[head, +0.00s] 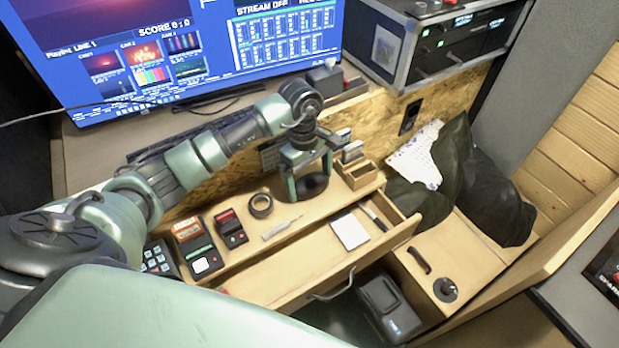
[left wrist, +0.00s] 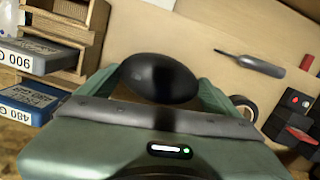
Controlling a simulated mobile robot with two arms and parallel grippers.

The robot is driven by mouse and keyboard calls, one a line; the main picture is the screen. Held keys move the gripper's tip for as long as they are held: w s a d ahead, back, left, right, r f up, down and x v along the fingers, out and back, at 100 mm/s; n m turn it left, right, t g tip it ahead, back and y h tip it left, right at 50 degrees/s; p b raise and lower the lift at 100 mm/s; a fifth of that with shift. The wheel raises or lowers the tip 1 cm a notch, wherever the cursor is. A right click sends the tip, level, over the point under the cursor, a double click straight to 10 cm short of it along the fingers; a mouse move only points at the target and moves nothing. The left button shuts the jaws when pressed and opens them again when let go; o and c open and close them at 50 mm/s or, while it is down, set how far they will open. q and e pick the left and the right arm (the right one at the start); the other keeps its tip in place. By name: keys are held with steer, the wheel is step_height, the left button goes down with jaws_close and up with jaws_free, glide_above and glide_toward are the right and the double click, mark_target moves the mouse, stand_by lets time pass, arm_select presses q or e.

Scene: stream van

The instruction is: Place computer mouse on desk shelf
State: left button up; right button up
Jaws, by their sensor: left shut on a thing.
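A black, rounded computer mouse (head: 313,184) is held between the fingers of my left gripper (head: 306,188). In the left wrist view the mouse (left wrist: 159,78) sits between the two green fingers, over the wooden desk surface. My left gripper is shut on it; whether the mouse touches the surface below is unclear. The light wooden desk (head: 285,247) lies in front of a chipboard riser, with a raised level (head: 85,160) behind it holding the monitor. I cannot tell for sure which surface is the desk shelf. My right gripper is not in view.
A tape roll (head: 260,205), a screwdriver-like tool (head: 282,228) and small red-black boxes (head: 231,228) lie left of the gripper. A wooden organizer (head: 358,173) stands close on the right. An open drawer (head: 403,232) holds a white pad (head: 350,231).

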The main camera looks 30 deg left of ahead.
mark_target(306, 176)
arm_select(q)
steer(key=shift+f, duration=0.1)
steer(key=o, duration=1.1)
steer(key=shift+r, duration=0.55)
step_height(306, 176, up, 11)
steer(key=a+b, duration=0.1)
steer(key=b, duration=0.1)
steer(key=shift+w+a+b, duration=0.15)
steer(key=shift+w+b, duration=0.05)
steer(key=shift+b, duration=0.15)
